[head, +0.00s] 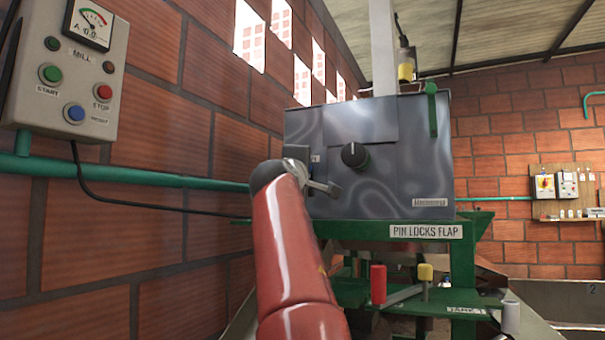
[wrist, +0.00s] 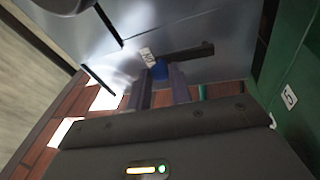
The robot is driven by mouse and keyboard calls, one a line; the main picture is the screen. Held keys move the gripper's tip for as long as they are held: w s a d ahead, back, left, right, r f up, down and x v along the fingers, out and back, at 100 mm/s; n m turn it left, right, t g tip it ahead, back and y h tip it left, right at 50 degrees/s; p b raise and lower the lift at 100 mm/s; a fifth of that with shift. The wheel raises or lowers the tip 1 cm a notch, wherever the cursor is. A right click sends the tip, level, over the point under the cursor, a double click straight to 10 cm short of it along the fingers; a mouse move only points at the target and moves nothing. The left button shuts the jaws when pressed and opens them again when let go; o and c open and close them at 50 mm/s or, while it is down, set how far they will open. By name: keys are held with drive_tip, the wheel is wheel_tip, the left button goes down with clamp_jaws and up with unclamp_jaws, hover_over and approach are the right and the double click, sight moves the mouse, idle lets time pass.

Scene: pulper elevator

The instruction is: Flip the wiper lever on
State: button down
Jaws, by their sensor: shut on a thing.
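The wiper lever shows in the wrist view as a blue knob (wrist: 160,70) beside a dark bar on the grey panel, next to a small white label (wrist: 148,54) that is too blurred to read. My gripper (wrist: 163,82) is shut on the blue knob, with one finger on each side. In the head view my red arm reaches to the left part of the grey box (head: 400,180), and my wrist hides the lever there. Which way the lever is tilted cannot be told.
A black knob (head: 355,154) sits on the box face, close to the right of my wrist. A green stand (head: 465,245) with a red post (head: 378,284) and a yellow one is below. A mill control panel (head: 68,75) and green pipe (head: 130,175) line the left wall.

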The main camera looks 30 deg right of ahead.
idle(0.4)
drive_tip(key=c, duration=1.3)
unclamp_jaws()
drive_tip(key=shift+o, duration=0.2)
drive_tip(key=b+v, duration=0.2)
drive_tip(key=v, duration=0.1)
drive_tip(key=b+v, duration=0.2)
drive_tip(key=v, duration=0.1)
drive_tip(key=shift+s+a+f, duration=0.2)
drive_tip(key=shift+s+f, duration=0.05)
drive_tip(key=shift+f, duration=0.05)
drive_tip(key=shift+s+a+b, duration=0.35)
drive_tip(key=shift+s+b, duration=0.1)
